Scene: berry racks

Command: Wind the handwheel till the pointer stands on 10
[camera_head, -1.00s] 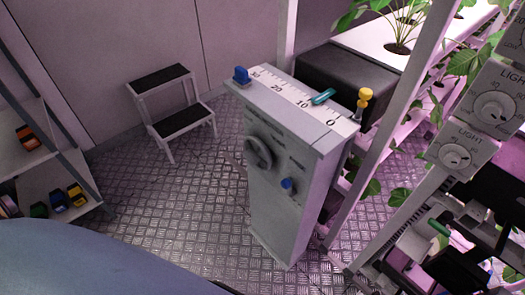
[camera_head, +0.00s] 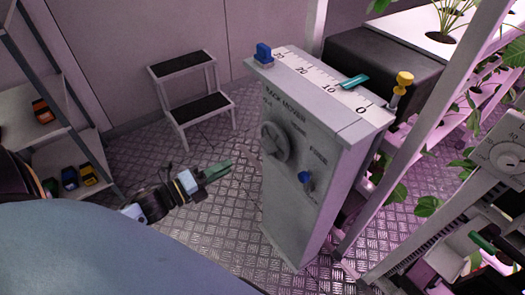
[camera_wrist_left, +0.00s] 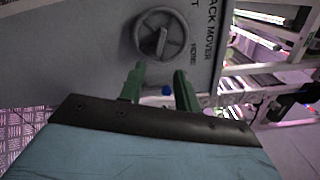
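The grey rack mover cabinet (camera_head: 315,215) stands upright in the head view. Its round grey handwheel (camera_head: 275,143) is on the front face and shows with its spokes in the left wrist view (camera_wrist_left: 158,33). The teal pointer (camera_head: 354,81) lies across the scale (camera_head: 308,72) on top, between 0 and 10 and nearer the 10; its exact reading is hard to tell. My left gripper (camera_head: 222,170) has green fingers and is left of the cabinet, apart from the wheel. In the left wrist view its fingers (camera_wrist_left: 159,88) are spread and empty, below the wheel.
A blue knob (camera_head: 305,178) sits low right of the wheel. A blue block (camera_head: 263,53) and a yellow knob (camera_head: 403,80) flank the scale. A step stool (camera_head: 192,98) stands behind left. Plant racks (camera_head: 430,190) crowd the right. Patterned floor left of the cabinet is clear.

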